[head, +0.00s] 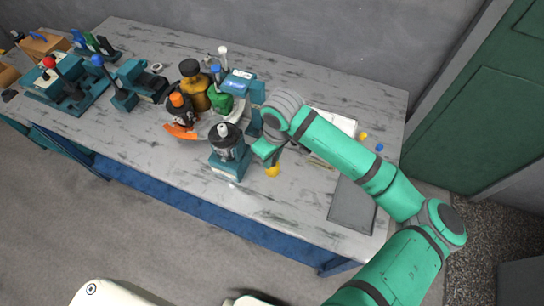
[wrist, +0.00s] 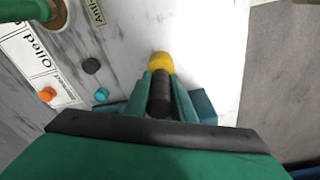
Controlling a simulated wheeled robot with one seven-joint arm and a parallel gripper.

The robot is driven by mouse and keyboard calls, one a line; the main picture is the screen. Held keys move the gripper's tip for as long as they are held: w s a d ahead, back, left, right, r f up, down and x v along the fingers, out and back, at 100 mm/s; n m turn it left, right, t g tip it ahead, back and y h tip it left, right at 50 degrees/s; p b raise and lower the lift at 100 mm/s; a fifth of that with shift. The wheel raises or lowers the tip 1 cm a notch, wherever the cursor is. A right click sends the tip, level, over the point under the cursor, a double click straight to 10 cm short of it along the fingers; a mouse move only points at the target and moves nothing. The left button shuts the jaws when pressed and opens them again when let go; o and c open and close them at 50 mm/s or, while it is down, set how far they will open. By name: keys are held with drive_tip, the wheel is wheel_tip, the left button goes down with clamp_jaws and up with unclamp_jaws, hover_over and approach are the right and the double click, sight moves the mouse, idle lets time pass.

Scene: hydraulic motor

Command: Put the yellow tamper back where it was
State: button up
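The yellow tamper shows its yellow end (head: 272,171) just below my gripper (head: 266,153) in the head view, over the front part of the table. In the wrist view its yellow end (wrist: 161,63) and black shaft (wrist: 160,95) stick out between the fingers of my gripper (wrist: 161,88). The fingers appear closed around the black shaft. I cannot tell whether the yellow end touches the table.
A grey-black device on a teal base (head: 228,150) stands just left of my gripper. Behind it are black, gold, green and orange-topped items (head: 194,88). A grey pad (head: 352,204) and small yellow (head: 363,136) and blue pieces (head: 379,147) lie to the right.

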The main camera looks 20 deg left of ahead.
drive_tip(key=shift+o, duration=1.4)
drive_tip(key=r, duration=0.4)
drive_tip(key=d+r, duration=0.1)
drive_tip(key=r, duration=0.7)
drive_tip(key=shift+s+d+r, duration=0.1)
drive_tip(key=shift+s+d, duration=0.05)
drive_tip(key=shift+s, duration=0.25)
drive_tip(key=shift+w, duration=0.1)
